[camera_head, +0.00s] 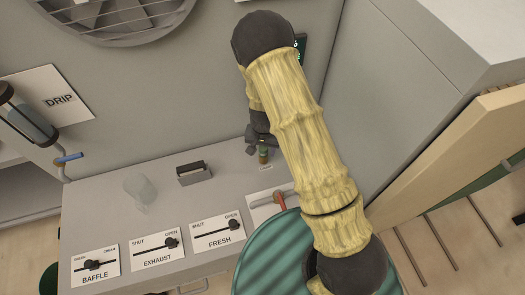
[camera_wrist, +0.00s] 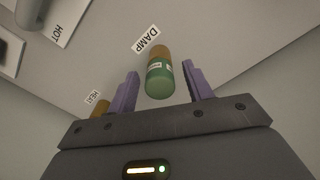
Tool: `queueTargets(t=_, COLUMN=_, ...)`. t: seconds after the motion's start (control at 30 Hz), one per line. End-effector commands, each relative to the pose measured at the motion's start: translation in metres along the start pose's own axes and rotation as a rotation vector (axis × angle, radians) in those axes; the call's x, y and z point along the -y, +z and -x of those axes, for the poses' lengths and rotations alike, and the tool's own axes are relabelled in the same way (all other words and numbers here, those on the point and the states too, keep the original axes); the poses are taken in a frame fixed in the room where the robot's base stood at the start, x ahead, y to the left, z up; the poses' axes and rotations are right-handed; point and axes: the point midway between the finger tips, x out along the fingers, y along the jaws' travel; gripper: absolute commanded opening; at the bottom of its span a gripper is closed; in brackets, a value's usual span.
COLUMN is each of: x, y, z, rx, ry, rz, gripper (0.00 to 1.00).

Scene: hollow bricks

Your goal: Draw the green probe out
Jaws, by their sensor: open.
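The green probe (camera_wrist: 160,80) shows in the wrist view between the two purple fingers of my gripper (camera_wrist: 158,88). It has a green rounded end, a small white label and a brown section toward the panel. A "DAMP" label sits beside it. The fingers stand open on both sides of it, with a gap visible on each side. In the head view, my gripper (camera_head: 260,141) is dark and partly hidden by my arm, just above the small green and brown probe (camera_head: 264,156) on the grey console.
A brown peg (camera_wrist: 101,108) stands near a "HEAT" label, left of my gripper. The console (camera_head: 100,200) carries a dark handle (camera_head: 194,173), a clear glass-like object (camera_head: 140,188), a red lever (camera_head: 280,201) and the slider plates BAFFLE, EXHAUST and FRESH (camera_head: 217,231). A tall grey cabinet (camera_head: 400,85) stands right.

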Motion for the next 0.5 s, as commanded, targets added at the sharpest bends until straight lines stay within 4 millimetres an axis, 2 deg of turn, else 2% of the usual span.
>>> queueTargets(t=0.07, x=0.0000, y=-0.0001, z=0.0000, rx=0.000, ry=0.000, rz=0.000, gripper=0.51)
queueTargets(t=0.2, x=0.0000, y=-0.0001, z=0.0000, rx=0.000, ry=0.000, rz=0.000, gripper=0.23)
queueTargets(t=0.3, x=0.0000, y=-0.0001, z=0.0000, rx=0.000, ry=0.000, rz=0.000, gripper=0.07)
queueTargets(t=0.5, x=0.0001, y=-0.0002, z=0.0023, rx=-0.001, ry=0.000, rz=0.000, gripper=0.06)
